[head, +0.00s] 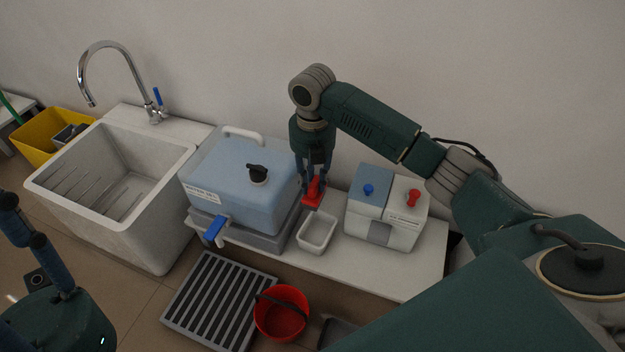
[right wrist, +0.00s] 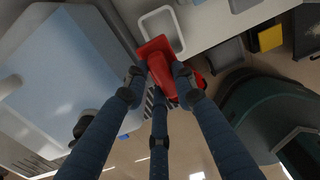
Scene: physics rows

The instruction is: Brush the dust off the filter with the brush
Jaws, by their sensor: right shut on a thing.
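My right gripper (head: 313,180) points down above the bench and is shut on a red tool (head: 314,194) with a flat rectangular end, which may be the brush. In the right wrist view my right gripper (right wrist: 160,84) has its blue fingers around the red tool (right wrist: 157,58); no bristles can be made out. The tool is above and behind a small white tray (head: 317,233), between the blue tank and a white box.
A blue water tank (head: 240,180) with a blue tap (head: 215,230) stands left of the tray. A white box (head: 398,227) with blue and red knobs stands right. A sink (head: 115,210) is further left. A red bucket (head: 282,316) and a slatted grate (head: 215,300) are in front, below.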

